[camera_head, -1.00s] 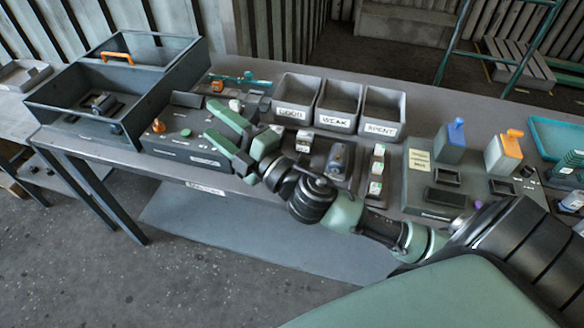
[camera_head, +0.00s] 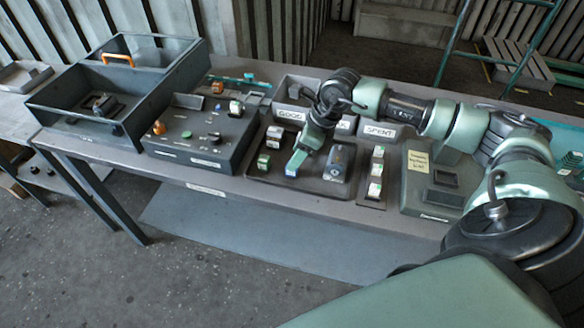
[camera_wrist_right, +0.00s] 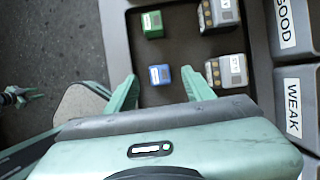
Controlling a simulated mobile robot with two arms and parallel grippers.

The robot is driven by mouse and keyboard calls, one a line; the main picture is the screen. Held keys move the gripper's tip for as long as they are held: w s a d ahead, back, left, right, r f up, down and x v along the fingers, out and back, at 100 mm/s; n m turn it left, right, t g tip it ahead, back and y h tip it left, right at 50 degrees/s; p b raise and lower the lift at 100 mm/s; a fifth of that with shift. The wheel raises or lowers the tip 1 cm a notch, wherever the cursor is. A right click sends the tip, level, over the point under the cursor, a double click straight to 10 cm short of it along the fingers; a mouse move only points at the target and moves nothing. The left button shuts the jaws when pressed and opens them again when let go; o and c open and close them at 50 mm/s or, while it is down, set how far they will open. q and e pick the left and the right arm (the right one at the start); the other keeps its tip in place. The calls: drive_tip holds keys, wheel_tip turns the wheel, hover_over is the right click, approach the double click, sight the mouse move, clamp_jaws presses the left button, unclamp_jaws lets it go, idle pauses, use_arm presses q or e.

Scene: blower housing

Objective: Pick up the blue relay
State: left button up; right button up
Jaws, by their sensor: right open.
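The blue relay (camera_head: 291,171) is a small block with a pale top, near the front left of the dark tray (camera_head: 325,188). In the right wrist view the blue relay (camera_wrist_right: 160,75) lies between and slightly beyond the two green fingertips. My right gripper (camera_wrist_right: 159,86) is open and empty, pointing down over the tray. In the head view my right gripper (camera_head: 301,158) is just behind the blue relay, and one finger hides part of the other. I cannot tell its exact height. A small green, pronged part at the wrist view's left edge may be my left gripper.
A green relay (camera_wrist_right: 152,24) stands left of the blue one in the head view. Grey relays (camera_wrist_right: 227,72) stand close behind. A dark block (camera_head: 339,162) is to the right. Labelled bins (camera_head: 290,114) line the back, partly hidden by my arm.

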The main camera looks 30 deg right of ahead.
drive_tip(key=p+x, duration=0.2)
drive_tip(key=x, duration=0.2)
drive_tip(key=shift+f, duration=0.3)
drive_tip(key=shift+a+f, duration=0.1)
drive_tip(key=shift+f, duration=0.25)
drive_tip(key=c, duration=1.1)
drive_tip(key=shift+c, duration=0.2)
drive_tip(key=shift+w+r, duration=0.1)
drive_tip(key=shift+r, duration=0.05)
